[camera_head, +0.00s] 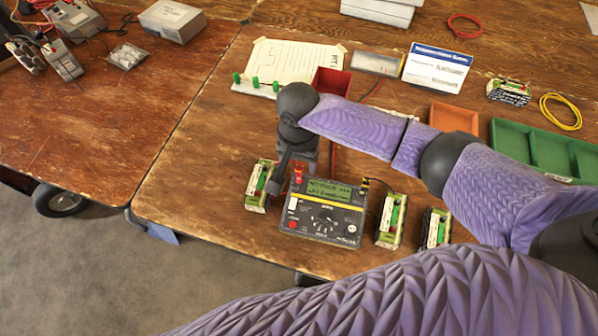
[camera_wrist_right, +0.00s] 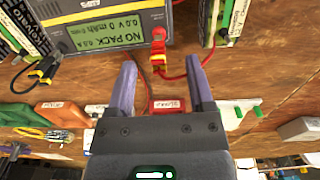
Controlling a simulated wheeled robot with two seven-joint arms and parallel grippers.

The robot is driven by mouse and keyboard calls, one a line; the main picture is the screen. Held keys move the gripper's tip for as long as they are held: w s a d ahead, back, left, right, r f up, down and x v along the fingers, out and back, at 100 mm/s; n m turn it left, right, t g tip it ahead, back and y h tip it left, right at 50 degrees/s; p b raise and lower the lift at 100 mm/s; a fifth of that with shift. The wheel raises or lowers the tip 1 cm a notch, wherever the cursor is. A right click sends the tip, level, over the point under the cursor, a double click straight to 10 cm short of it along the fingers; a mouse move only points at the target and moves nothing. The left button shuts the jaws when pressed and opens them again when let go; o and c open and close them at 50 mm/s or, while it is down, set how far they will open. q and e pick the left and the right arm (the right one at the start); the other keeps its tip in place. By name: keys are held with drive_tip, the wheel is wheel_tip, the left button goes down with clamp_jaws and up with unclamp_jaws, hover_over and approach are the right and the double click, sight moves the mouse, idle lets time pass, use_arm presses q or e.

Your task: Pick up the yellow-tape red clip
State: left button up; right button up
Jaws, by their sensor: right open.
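The red clip with yellow tape (camera_wrist_right: 158,52) is at the edge of the charger (camera_wrist_right: 95,22) in the right wrist view, with a red lead running off it. It also shows in the head view (camera_head: 298,174) at the charger's upper left corner (camera_head: 322,217). My right gripper (camera_wrist_right: 160,64) is open, its two fingers on either side of the clip's picture position, with nothing held. I cannot tell the remaining depth. In the head view my right gripper (camera_head: 283,172) is beside the clip, partly hidden by its own wrist. My left gripper is not in view.
A black clip with yellow tape (camera_head: 364,185) is at the charger's other upper corner. Battery packs (camera_head: 258,186) (camera_head: 391,221) stand close on both sides. A red bin (camera_head: 332,80), an orange tray (camera_head: 452,117) and a green tray (camera_head: 545,150) lie farther back.

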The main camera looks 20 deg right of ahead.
sight(299, 167)
wheel_tip(299, 167, down, 4)
drive_tip(key=shift+d+r+b, duration=0.1)
drive_tip(key=shift+b, duration=0.55)
drive_tip(key=shift+r, duration=0.1)
clamp_jaws()
wheel_tip(299, 167, up, 10)
drive_tip(key=p, duration=0.4)
drive_tip(key=shift+p, duration=0.4)
